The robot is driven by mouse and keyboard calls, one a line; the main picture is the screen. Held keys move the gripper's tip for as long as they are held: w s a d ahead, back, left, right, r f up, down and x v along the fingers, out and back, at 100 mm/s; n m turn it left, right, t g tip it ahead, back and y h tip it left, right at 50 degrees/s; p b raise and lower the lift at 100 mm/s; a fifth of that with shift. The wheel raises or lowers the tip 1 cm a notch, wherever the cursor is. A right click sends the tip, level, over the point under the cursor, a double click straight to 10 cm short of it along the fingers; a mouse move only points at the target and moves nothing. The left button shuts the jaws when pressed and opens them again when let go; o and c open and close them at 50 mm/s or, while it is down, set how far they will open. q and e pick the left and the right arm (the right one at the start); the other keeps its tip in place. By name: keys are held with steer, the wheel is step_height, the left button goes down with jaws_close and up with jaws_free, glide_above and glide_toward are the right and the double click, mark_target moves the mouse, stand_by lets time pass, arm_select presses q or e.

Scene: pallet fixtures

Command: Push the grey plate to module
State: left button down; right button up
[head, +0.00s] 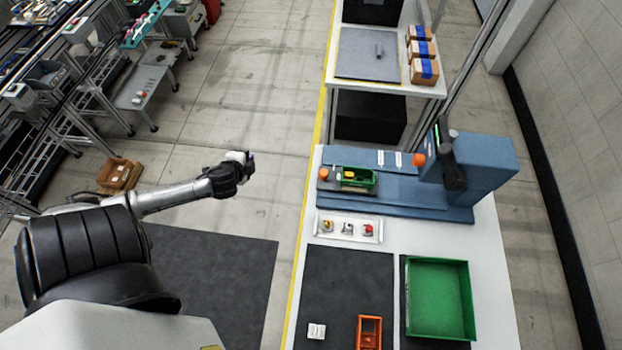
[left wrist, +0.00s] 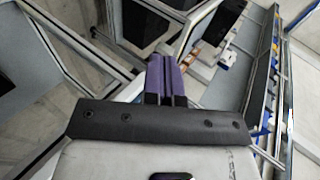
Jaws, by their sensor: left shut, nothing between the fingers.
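A flat grey plate (head: 368,54) lies on the white upper table, with a small dark cylinder on it. A blue machine module (head: 485,165) stands on the nearer white table, with a long blue base reaching left. On that base sit a small green bin (head: 355,180) and an orange knob (head: 324,174). My left gripper (head: 250,160) is over the floor left of the table, apart from the plate and module. In the left wrist view its purple fingers (left wrist: 166,78) are together with nothing between them. My right gripper is not in view.
A white panel with coloured buttons (head: 347,228), a large green tray (head: 440,298), an orange bin (head: 369,332) and dark mats cover the near table. Several boxes (head: 422,50) stand beside the plate. Left of the table the floor is open; carts stand far left.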

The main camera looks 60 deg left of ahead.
arm_select(q)
steer(key=w+a+m+t+h, duration=0.1)
steer(key=w+a+m+t, duration=0.1)
steer(key=m+t+h, duration=0.2)
steer(key=m+h, duration=1.1)
glide_toward(319, 176)
steer(key=x, duration=0.3)
steer(key=p+x, duration=0.1)
steer(key=x, duration=0.1)
steer(key=shift+d+r, duration=0.3)
steer(key=shift+r+x, duration=0.2)
steer(key=shift+x, duration=0.7)
steer(key=shift+w+t, duration=0.1)
steer(key=shift+t, duration=0.2)
